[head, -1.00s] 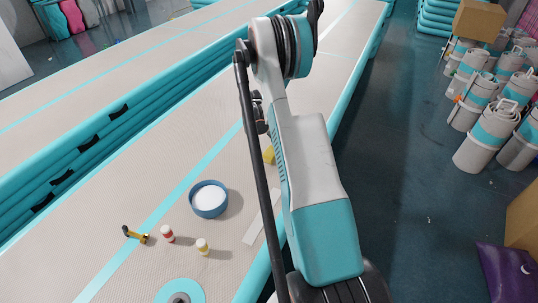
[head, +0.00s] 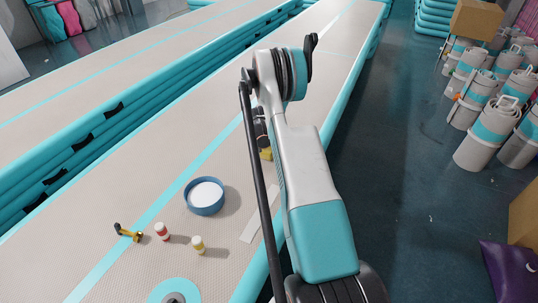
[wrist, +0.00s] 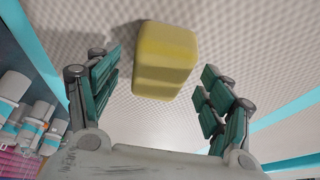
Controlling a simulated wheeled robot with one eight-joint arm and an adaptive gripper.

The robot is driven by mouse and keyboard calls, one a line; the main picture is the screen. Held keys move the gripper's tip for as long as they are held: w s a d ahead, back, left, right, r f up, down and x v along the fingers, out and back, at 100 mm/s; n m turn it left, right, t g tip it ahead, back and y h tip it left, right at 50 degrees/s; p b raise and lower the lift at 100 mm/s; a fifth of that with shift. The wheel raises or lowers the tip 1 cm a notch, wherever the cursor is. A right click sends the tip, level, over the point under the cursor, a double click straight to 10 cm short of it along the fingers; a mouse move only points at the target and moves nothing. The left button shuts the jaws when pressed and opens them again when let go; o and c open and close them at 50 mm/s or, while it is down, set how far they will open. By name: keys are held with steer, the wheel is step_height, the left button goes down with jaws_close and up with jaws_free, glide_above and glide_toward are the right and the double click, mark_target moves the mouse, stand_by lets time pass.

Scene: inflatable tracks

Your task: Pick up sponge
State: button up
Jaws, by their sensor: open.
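The yellow sponge (wrist: 165,58) lies on the light textured surface of the inflatable track, ahead of my gripper in the wrist view. My gripper (wrist: 160,92) is open, with its green-padded fingers to the left and right of the sponge's near end and a gap on each side. Nothing is between the fingertips in a grasp. In the head view only a small part of the sponge (head: 266,154) shows beside my arm. My arm hides the rest, and the dark gripper (head: 262,130) is partly hidden too.
On the track (head: 110,185) stand a blue round container (head: 205,196) with white inside, a red-and-white bottle (head: 162,232), a yellow-and-white bottle (head: 198,246) and a yellow-black tool (head: 128,233). A pale flat strip (head: 257,215) lies near the track's right edge. Rolled tracks (head: 487,135) stand on the floor.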

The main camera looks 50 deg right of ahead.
steer(key=shift+x, duration=1.05)
steer(key=shift+r, duration=0.15)
steer(key=c, duration=1.1)
steer(key=shift+c, duration=0.2)
step_height(320, 180, up, 20)
steer(key=p, duration=0.6)
steer(key=shift+p, duration=0.3)
steer(key=shift+o, duration=1.2)
steer(key=shift+c, duration=0.7)
